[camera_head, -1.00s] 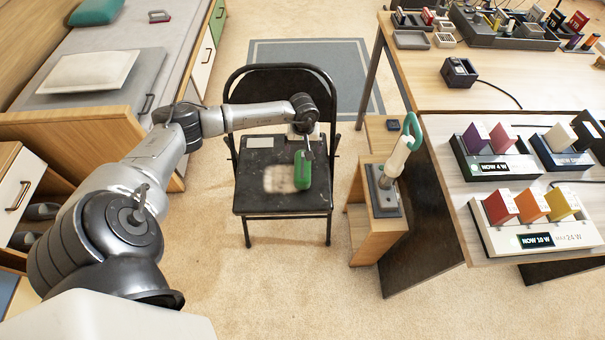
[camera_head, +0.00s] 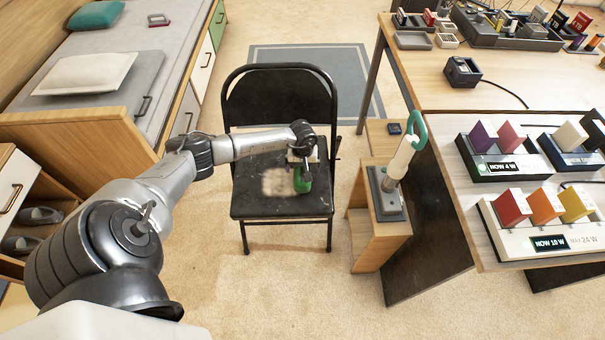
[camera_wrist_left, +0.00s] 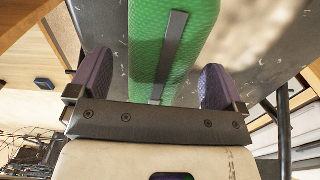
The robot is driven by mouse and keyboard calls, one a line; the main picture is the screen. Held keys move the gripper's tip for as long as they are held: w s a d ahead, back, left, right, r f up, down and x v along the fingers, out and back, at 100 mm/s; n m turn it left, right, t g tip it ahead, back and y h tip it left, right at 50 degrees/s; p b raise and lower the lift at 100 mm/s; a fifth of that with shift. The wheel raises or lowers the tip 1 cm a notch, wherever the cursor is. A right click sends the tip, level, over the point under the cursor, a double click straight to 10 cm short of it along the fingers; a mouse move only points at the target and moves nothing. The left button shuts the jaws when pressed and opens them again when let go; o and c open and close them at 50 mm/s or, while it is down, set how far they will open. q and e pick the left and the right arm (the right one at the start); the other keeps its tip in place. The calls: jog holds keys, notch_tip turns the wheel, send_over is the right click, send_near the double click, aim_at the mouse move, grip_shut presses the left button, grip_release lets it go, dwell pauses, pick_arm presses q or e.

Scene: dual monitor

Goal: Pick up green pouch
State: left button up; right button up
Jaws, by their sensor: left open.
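The green pouch (camera_head: 303,182) is on the black folding chair's seat (camera_head: 270,206), near its right side. Its upper part is hidden behind my left gripper (camera_head: 302,163) in the head view. In the left wrist view the pouch (camera_wrist_left: 199,40) is large, textured green, with a dark grey strip along it. My left gripper (camera_wrist_left: 157,80) is open, with one purple-padded finger on each side of the pouch. A gap shows beside the left finger; contact on the right is unclear. My right gripper is not in view.
A pale patch (camera_head: 280,182) lies on the seat left of the pouch. The chair's backrest (camera_head: 280,97) rises behind. A small wooden stand (camera_head: 372,245) with a green-hooked device (camera_head: 402,155) stands to the right, beside the desk (camera_head: 450,222). A bed (camera_head: 165,98) is at left.

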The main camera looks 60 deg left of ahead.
pick_arm(q)
notch_tip(320, 180, down, 3)
jog(key=shift+d+r+b, duration=0.1)
jog(key=shift+b, duration=0.3)
jog(key=c, duration=1)
jog(key=shift+c, duration=0.4)
jog(key=shift+r, duration=0.2)
